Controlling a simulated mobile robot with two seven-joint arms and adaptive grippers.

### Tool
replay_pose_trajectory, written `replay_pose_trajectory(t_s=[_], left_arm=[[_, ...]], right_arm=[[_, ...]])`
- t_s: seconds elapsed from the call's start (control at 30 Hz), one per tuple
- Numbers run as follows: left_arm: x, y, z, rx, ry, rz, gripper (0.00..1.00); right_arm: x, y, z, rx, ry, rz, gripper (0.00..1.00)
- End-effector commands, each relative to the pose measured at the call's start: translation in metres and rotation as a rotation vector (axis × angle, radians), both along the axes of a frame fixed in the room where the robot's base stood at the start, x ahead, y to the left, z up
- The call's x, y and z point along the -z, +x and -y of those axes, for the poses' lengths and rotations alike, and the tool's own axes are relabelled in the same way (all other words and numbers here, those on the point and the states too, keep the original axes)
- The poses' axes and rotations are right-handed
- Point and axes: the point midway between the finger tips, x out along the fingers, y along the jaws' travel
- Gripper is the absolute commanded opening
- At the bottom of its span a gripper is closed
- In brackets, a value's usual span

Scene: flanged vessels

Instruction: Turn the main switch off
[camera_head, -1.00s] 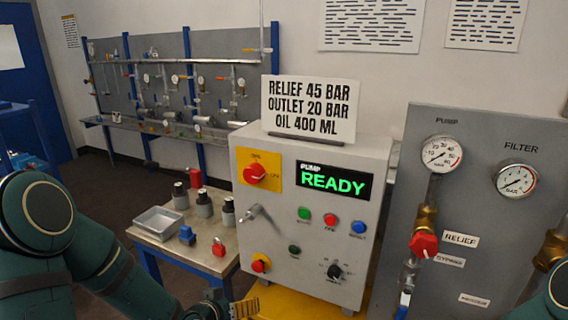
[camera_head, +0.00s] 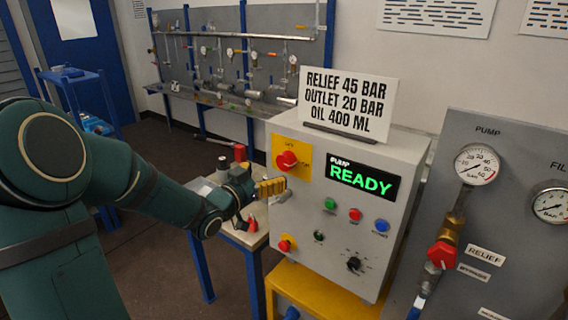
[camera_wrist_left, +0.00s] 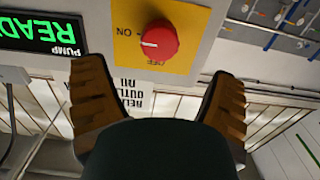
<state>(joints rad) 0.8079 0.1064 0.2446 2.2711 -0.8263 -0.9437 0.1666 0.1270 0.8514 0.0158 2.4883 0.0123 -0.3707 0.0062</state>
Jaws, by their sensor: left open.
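The main switch is a red knob (camera_head: 287,160) on a yellow plate (camera_head: 279,148) at the upper left of the grey control box (camera_head: 345,205). In the left wrist view the red knob (camera_wrist_left: 158,40) sits on its yellow plate, marked ON and OFF, with a white pointer line towards the ON side. My left gripper (camera_head: 272,187) is just below and in front of the knob in the head view. In the left wrist view its two fingers (camera_wrist_left: 160,90) are spread wide, with nothing between them and the knob beyond. My right gripper is not in view.
A low table (camera_head: 247,235) stands behind my left gripper. A gauge panel (camera_head: 510,215) is at right.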

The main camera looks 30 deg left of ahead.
Motion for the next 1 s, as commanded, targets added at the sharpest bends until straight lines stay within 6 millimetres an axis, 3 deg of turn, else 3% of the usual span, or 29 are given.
replay_pose_trajectory(t_s=[0.2, 0.4, 0.83, 0.87, 1.0], left_arm=[[0.000, 0.042, 0.004, 0.001, -0.001, 0.001, 0.86], [0.000, 0.066, 0.005, 0.000, 0.000, -0.001, 0.86], [0.000, 0.075, 0.006, -0.001, 0.000, -0.001, 0.86], [0.000, 0.075, 0.006, -0.001, 0.000, -0.001, 0.78], [0.000, 0.074, 0.006, -0.001, 0.000, -0.001, 0.29]], right_arm=[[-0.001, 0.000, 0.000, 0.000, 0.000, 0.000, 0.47], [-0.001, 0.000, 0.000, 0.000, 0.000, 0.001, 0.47], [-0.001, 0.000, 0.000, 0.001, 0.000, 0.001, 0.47], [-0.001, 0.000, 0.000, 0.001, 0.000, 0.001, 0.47], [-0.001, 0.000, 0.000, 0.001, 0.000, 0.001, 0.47]])
